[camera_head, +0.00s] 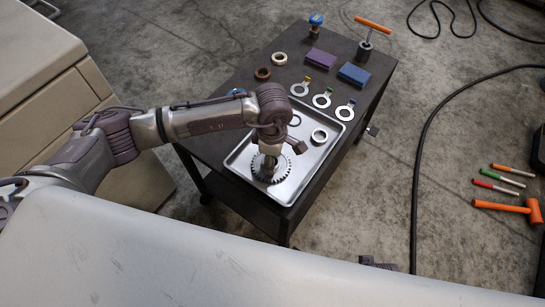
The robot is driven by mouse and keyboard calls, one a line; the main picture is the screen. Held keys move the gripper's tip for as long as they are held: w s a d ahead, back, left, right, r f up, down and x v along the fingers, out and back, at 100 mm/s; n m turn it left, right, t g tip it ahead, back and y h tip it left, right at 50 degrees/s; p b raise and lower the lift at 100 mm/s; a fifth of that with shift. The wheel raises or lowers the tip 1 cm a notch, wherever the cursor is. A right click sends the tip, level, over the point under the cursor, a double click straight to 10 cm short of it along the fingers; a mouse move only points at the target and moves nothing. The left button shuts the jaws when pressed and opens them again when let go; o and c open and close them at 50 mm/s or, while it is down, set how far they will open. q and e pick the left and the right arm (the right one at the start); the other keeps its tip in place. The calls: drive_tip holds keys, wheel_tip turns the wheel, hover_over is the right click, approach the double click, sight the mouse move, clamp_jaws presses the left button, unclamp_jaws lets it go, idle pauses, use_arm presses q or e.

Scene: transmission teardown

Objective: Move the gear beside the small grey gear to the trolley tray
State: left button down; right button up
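A grey toothed gear (257,176) lies in the metal tray (237,160) on the black trolley, near the tray's front left. My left gripper (268,174) points down over the middle of this gear and hides its centre. Whether its fingers are closed on the gear cannot be told. I cannot pick out a separate small grey gear. A silver ring (319,135) and a thin dark ring (296,120) also lie in the tray. My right gripper cannot be made out; only a small dark part shows behind the pale surface in front.
The trolley top (330,50) holds a purple block (320,59), a blue block (354,75), several ring-ended tags, two more rings and an orange-handled tool (372,27). Beige cabinets (75,95) stand left. Pens and an orange hammer (510,207) lie on the floor at right, beyond a black cable.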

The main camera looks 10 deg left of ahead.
use_arm(q)
drive_tip(key=shift+w+r, duration=0.1)
drive_tip(key=c, duration=0.9)
unclamp_jaws()
drive_tip(key=o, duration=0.4)
use_arm(e)
drive_tip(key=shift+r, duration=0.25)
use_arm(q)
drive_tip(key=shift+o, duration=0.2)
wheel_tip(320, 180, up, 12)
drive_tip(key=p, duration=0.1)
use_arm(e)
drive_tip(key=f, duration=0.1)
drive_tip(key=s+f, duration=0.2)
drive_tip(key=f, duration=0.1)
drive_tip(key=shift+d, duration=0.2)
use_arm(q)
drive_tip(key=shift+d, duration=0.1)
